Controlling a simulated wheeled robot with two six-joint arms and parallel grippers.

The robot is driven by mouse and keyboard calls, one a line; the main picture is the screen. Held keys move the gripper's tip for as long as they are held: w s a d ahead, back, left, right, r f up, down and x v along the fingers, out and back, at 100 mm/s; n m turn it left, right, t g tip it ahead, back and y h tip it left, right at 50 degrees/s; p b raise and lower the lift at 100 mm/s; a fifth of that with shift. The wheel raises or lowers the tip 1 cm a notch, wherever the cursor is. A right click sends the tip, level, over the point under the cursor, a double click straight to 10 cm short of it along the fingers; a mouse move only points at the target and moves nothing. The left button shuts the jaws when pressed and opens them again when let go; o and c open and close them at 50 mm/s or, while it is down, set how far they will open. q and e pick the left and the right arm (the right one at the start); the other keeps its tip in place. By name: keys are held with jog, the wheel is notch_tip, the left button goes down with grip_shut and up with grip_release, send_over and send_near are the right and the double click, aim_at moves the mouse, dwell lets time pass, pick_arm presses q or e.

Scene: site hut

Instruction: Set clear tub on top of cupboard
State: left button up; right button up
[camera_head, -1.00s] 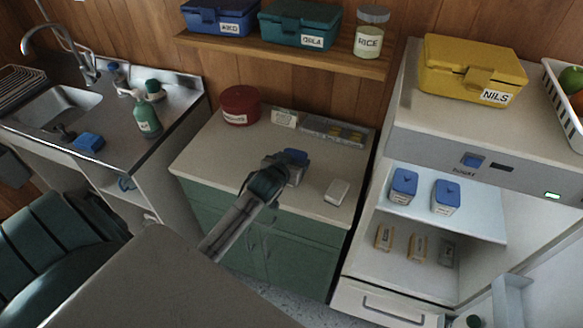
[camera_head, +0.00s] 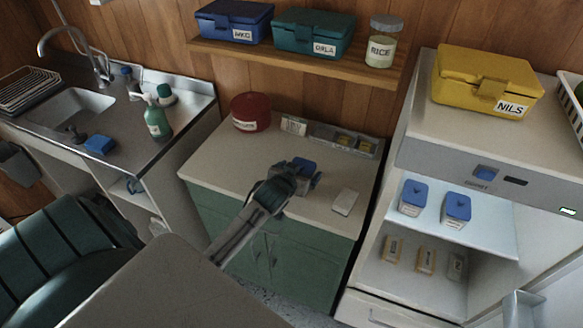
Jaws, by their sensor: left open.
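A small clear tub with a blue lid (camera_head: 302,165) is on the pale top of the green cupboard (camera_head: 225,166), near its middle. Its lower part is largely hidden behind my left gripper (camera_head: 298,182). My left gripper is open, low over the cupboard top, right at the near side of the tub. I cannot tell whether its fingers touch the tub. My right gripper is not in view.
On the cupboard are a red tin (camera_head: 251,113), a small label card (camera_head: 294,126), a grey tray (camera_head: 345,139) and a white block (camera_head: 345,201). The open fridge (camera_head: 440,150) at right holds blue-lidded tubs. A shelf (camera_head: 300,60) hangs above.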

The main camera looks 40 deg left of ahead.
pick_arm(q)
jog(key=b+v, duration=0.2)
jog(key=v, duration=0.9)
